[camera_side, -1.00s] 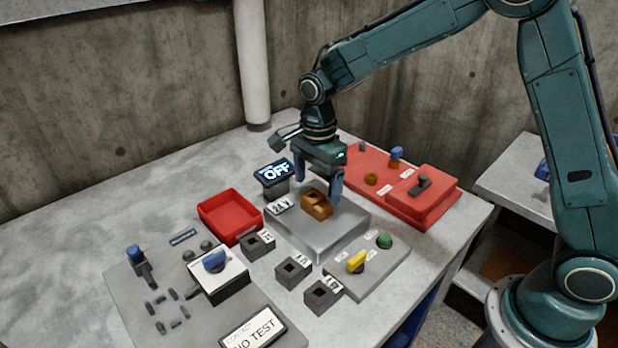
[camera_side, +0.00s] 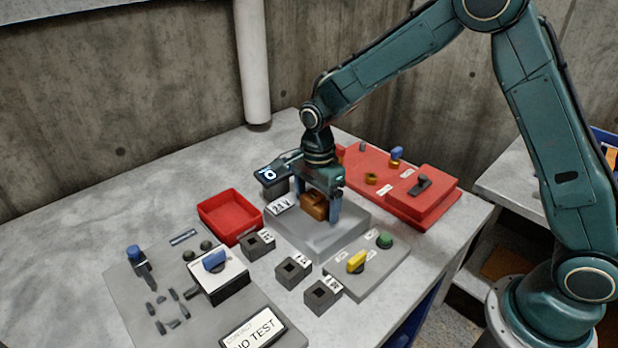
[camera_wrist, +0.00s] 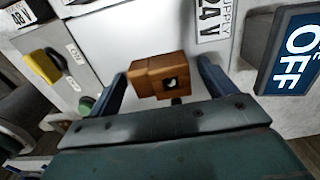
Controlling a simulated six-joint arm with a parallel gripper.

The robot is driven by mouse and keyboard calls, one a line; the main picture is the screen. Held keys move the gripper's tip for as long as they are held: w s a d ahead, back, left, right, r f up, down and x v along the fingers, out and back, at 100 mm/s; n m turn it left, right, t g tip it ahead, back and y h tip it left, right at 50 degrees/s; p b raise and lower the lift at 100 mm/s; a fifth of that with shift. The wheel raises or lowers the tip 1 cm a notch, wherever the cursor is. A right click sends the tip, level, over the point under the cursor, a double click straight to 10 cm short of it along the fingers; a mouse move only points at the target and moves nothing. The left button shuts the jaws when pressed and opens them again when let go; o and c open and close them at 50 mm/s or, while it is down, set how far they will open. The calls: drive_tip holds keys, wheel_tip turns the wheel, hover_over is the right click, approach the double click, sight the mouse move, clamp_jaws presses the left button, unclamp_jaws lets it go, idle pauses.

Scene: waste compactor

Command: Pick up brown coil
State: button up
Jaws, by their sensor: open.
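The brown coil (camera_side: 313,205) is a small block with a square hole, standing on a grey raised platform (camera_side: 318,240) in the side view. In the wrist view the brown coil (camera_wrist: 158,76) lies between my two fingers, with a visible space to each finger. My gripper (camera_side: 318,212) is open and lowered around the coil, one finger on either side. It also shows in the wrist view (camera_wrist: 162,78). The part of the coil behind the near finger is hidden in the side view.
A display (camera_side: 270,176) stands close behind my gripper. A red tray (camera_side: 213,208) is at left, and a red panel (camera_side: 425,205) with knobs is at right. Several dark square sockets (camera_side: 290,273) and a panel with a yellow knob (camera_side: 357,262) are in front.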

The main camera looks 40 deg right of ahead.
sight(317, 198)
drive_tip(key=c, duration=1.2)
drive_tip(key=shift+o, duration=0.2)
drive_tip(key=shift+r, duration=0.2)
wheel_tip(317, 198, up, 20)
drive_tip(key=shift+f, duration=0.15)
